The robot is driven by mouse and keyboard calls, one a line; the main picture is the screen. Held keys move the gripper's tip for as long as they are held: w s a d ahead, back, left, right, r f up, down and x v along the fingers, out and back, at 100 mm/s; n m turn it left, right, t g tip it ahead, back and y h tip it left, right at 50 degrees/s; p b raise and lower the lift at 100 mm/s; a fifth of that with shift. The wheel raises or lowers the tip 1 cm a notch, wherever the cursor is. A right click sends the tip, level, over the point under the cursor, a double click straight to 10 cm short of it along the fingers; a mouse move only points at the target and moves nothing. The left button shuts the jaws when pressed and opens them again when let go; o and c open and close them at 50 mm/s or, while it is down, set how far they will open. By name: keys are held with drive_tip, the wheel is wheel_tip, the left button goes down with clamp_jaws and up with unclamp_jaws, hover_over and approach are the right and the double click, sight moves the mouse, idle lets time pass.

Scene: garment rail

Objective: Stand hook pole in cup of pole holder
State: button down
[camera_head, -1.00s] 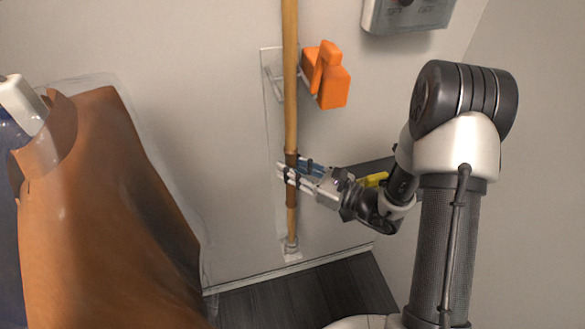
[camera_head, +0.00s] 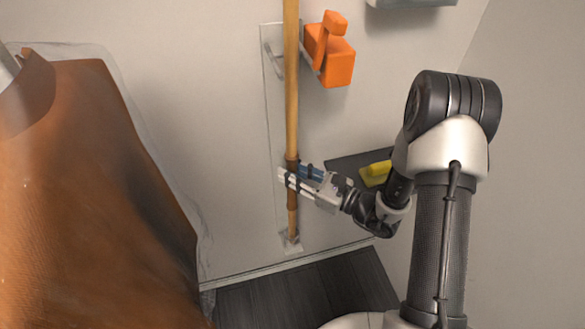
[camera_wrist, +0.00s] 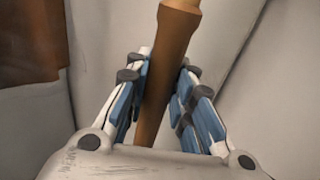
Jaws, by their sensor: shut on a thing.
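The hook pole (camera_head: 291,90) is a long tan wooden rod, close to upright, running out of the top of the head view, so its upper end is hidden. My gripper (camera_head: 290,179) is shut around its darker brown grip section, which also shows between the blue-padded fingers in the wrist view (camera_wrist: 168,65). The pole holder (camera_head: 272,120) is a pale, narrow plate on the wall with a bracket near its top. Its small cup (camera_head: 290,241) is low on the wall. The pole's lower end appears at the cup; I cannot tell whether it is seated inside.
An orange object (camera_head: 332,55) is on the wall right of the pole. A yellow item (camera_head: 377,172) lies on a dark shelf (camera_head: 345,165) behind my arm. A brown garment (camera_head: 95,200) in a clear cover fills the left. Dark floor (camera_head: 300,290) is open below.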

drive_tip(key=shift+f, duration=1.45)
drive_tip(key=c, duration=1.3)
unclamp_jaws()
drive_tip(key=shift+d, duration=0.1)
